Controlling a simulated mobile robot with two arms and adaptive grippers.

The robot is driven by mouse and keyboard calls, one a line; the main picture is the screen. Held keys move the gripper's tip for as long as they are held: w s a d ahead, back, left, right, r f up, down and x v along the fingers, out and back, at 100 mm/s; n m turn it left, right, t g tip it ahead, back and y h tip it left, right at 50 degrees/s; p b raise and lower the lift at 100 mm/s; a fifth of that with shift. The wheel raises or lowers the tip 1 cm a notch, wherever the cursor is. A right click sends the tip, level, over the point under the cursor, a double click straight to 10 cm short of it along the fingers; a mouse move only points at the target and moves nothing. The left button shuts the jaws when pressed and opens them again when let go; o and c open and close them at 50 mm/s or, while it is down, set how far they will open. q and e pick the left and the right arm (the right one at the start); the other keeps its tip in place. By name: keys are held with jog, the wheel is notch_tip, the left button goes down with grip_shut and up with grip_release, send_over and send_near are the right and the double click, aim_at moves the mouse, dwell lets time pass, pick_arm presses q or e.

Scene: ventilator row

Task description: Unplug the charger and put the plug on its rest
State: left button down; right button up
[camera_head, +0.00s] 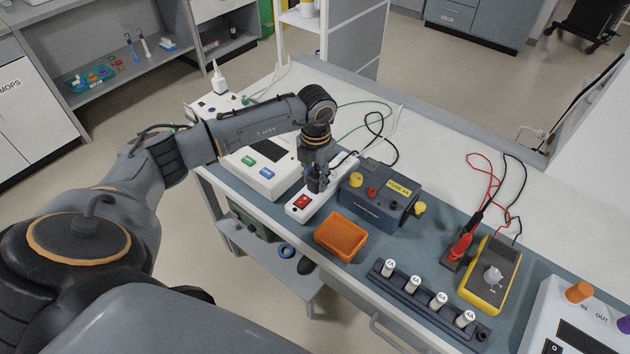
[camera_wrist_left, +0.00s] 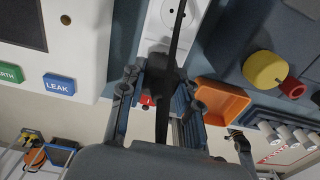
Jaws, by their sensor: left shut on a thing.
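A white power strip (camera_head: 325,192) with a red switch (camera_head: 302,201) lies along the bench beside the dark fuse box. My left gripper (camera_head: 318,184) points down over the strip. In the left wrist view my left gripper (camera_wrist_left: 158,97) is shut on a black plug (camera_wrist_left: 165,66) with a black cable. A round socket on the power strip (camera_wrist_left: 153,30) shows beyond the plug. The gripper hides the plug's lower end, so I cannot tell whether it is seated or lifted clear. I cannot pick out the plug's rest. My right gripper is not in view.
An orange tray (camera_head: 341,237) and the fuse box (camera_head: 378,196) stand close right of the strip. A white tester (camera_head: 262,172) with green and blue labels is on its left. A fuse rack (camera_head: 428,301) and yellow multimeter (camera_head: 491,275) lie farther right.

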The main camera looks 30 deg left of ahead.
aim_at(316, 172)
pick_arm(q)
jog(key=shift+r, duration=0.2)
jog(key=shift+r+p, duration=0.55)
jog(key=shift+r, duration=0.05)
jog(key=shift+r+p, duration=1.15)
jog(key=shift+r, duration=0.65)
dwell(0.3)
